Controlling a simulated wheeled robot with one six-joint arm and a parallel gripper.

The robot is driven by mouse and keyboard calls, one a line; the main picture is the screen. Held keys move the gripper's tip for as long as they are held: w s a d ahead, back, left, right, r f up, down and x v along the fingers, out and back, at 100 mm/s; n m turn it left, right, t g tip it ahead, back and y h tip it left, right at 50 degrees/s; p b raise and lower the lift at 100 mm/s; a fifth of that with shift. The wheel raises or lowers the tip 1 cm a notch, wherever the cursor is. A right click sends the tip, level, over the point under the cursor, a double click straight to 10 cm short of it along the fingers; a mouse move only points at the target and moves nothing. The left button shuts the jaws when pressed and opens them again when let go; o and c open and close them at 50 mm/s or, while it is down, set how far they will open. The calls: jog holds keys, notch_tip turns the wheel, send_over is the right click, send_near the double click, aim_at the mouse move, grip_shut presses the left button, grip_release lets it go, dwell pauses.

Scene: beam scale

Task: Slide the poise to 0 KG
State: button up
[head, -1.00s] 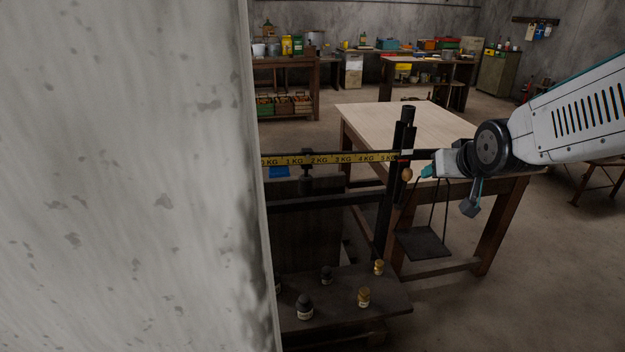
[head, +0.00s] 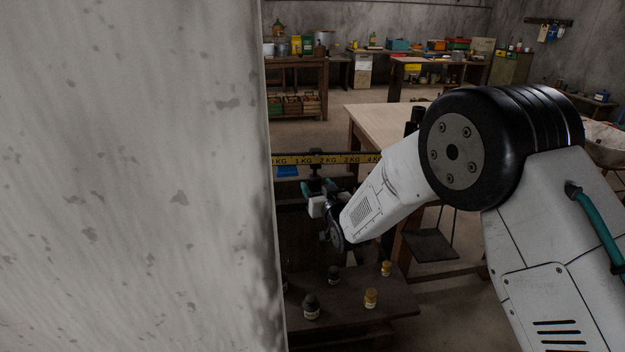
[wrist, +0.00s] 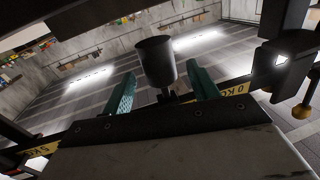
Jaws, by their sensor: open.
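The beam's yellow scale strip (head: 345,160) runs across the head view, partly hidden by the wall at left and my arm at right. The poise (head: 316,157) sits on the beam between the 1 KG and 2 KG marks. My gripper (head: 317,187) is just below the beam, at the poise. In the wrist view, the poise's dark cylinder (wrist: 155,62) stands between the two teal fingers of my gripper (wrist: 161,90). The fingers are open, with a gap on each side. The 0 KG mark (wrist: 234,90) is to the right and the 5 KG mark (wrist: 43,150) to the left.
A pale wall (head: 140,180) fills the left of the head view. Several small weights, such as a brass one (head: 371,298), stand on the scale's dark platform (head: 395,305) below my gripper. A hanging pan (head: 430,244) and a wooden table (head: 375,122) are behind my arm.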

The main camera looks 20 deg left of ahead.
aim_at(312, 178)
jog(key=x, duration=0.5)
